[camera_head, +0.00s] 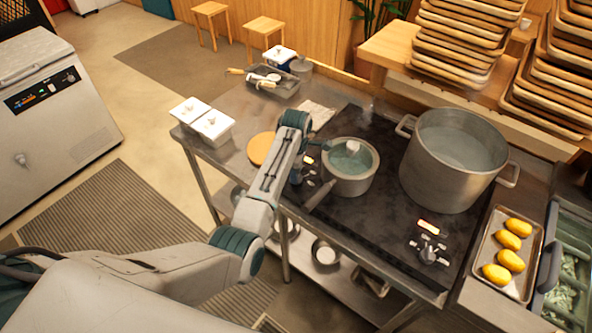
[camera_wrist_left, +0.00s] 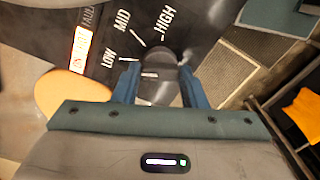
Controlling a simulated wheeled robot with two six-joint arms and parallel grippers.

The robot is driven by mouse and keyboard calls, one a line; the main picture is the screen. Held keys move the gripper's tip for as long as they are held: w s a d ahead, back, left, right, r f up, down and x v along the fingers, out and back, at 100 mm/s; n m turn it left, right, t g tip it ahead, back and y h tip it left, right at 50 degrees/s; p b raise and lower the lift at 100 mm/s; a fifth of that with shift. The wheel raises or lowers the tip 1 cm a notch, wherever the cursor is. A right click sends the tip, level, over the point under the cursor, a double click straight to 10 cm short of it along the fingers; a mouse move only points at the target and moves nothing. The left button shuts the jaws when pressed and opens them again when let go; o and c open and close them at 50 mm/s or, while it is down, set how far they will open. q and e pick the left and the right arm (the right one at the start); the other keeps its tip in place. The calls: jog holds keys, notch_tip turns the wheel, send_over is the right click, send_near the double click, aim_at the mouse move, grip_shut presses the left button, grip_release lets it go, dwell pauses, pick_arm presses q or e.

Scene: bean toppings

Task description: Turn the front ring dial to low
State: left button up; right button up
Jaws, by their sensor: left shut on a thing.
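The dial (camera_wrist_left: 162,80) shows in the left wrist view as a dark round knob on a black panel marked LOW, MID and HIGH. My left gripper (camera_wrist_left: 158,88) is shut on it, with one blue finger on each side. A white mark on the knob points left, toward the LOW side; its exact setting is hard to tell. In the head view my left arm hides most of this dial, and the left gripper (camera_head: 296,176) is at the left front of the black cooktop (camera_head: 385,215). My right gripper is not in view.
A small pot (camera_head: 350,182) stands just right of my left gripper, its handle sticking out toward the front. A large pot (camera_head: 445,180) stands further right. Another dial (camera_head: 428,255) is at the cooktop's front right. A tray (camera_head: 516,285) holds several yellow items.

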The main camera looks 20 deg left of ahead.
pick_arm(q)
jog(key=o, duration=1)
jog(key=shift+r, duration=0.15)
jog(key=shift+r+b, duration=0.3)
jog(key=shift+r, duration=0.1)
notch_tip(320, 180, up, 6)
jog(key=shift+w+r+b, duration=0.1)
jog(key=shift+r+b, duration=0.1)
jog(key=shift+b, duration=1.05)
jog(key=shift+r+p, duration=1)
jog(key=shift+r, duration=0.75)
jog(key=shift+f, duration=0.15)
